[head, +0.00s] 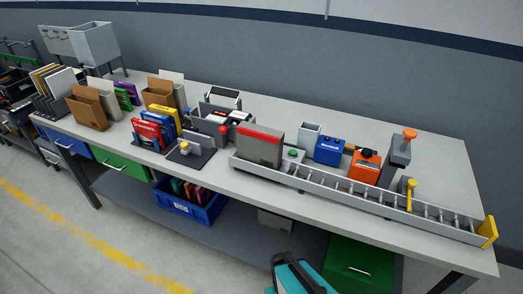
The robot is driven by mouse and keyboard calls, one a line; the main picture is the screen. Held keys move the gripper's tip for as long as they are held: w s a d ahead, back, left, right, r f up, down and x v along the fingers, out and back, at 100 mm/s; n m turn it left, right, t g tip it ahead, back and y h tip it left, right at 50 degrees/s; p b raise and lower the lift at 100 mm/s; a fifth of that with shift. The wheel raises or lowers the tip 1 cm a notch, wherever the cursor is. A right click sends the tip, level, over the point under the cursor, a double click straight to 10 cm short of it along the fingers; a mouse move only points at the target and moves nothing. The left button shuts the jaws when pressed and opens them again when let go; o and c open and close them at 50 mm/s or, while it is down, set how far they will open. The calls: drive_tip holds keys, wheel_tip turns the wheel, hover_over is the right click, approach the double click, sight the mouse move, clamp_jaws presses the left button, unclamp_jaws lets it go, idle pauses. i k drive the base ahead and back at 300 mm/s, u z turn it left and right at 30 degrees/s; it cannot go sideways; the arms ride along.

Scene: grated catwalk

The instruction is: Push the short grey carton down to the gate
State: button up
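A grey carton (259,150) with a red band along its top stands upright at the left end of a narrow roller track (345,189). It is the only carton that I can make out on the track. The track runs along the bench's front edge to a yellow plate (488,232) at its right end, which looks like the gate. The rollers between carton and plate are bare. A teal and dark part, apparently of my arm, shows at the bottom edge. I see no gripper fingers.
A yellow-handled post (410,194) stands beside the track near its right part. Behind the track are a blue box (329,151), an orange box (365,165) and a grey post with an orange top (398,158). Books and holders fill the bench's left side.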

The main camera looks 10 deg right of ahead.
sight(265, 154)
drive_tip(key=u, duration=0.15)
drive_tip(key=k, duration=0.7)
drive_tip(key=u, duration=0.55)
drive_tip(key=k, duration=0.7)
drive_tip(key=u, duration=0.7)
drive_tip(key=i, duration=1.6)
drive_tip(key=z, duration=0.15)
